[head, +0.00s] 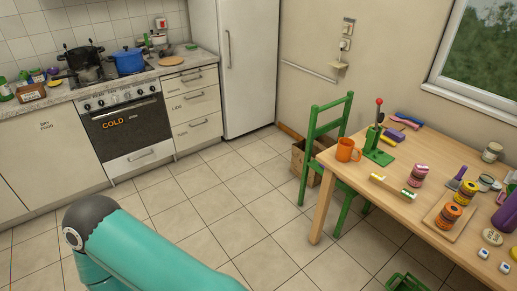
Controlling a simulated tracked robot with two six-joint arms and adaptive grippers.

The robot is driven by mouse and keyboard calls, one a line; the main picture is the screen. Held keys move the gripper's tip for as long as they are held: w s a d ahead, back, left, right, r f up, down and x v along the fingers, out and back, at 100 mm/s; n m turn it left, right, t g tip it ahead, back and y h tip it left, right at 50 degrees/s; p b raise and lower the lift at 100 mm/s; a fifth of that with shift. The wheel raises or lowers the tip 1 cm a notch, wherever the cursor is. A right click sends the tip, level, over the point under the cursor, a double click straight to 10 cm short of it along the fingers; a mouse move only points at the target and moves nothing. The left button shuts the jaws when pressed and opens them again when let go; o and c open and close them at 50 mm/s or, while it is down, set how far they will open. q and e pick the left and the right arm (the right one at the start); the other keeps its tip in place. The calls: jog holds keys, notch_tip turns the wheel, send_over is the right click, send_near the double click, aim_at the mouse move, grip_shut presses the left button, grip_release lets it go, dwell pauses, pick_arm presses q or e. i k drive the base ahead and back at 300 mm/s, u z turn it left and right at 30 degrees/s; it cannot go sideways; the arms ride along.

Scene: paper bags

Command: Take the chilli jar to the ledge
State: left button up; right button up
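I cannot tell which thing, if any, is the chilli jar; no label is readable as chilli. A small pale jar (491,152) stands at the far right of the wooden table, below the window. A bottle or jar with a green top (5,91) stands at the left end of the kitchen counter. A white window ledge (470,98) runs under the window at the right; I cannot tell whether it is the ledge named. A teal arm of mine crosses the bottom left. Neither gripper shows.
The wooden table (345,182) holds an orange mug (346,149), a green stand (378,146) and several spools. A green chair (311,150) stands at its far left side, near a cardboard box (299,160). The oven (128,125) adjoins the counter.

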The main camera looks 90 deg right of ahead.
aim_at(415, 180)
jog(key=u, duration=0.5)
jog(key=i, duration=0.2)
jog(key=z, duration=2.75)
jog(key=i, duration=0.2)
jog(key=z, duration=1.25)
jog(key=k, duration=0.45)
jog(key=z, duration=0.5)
jog(key=i, duration=1.5)
jog(key=u, duration=0.45)
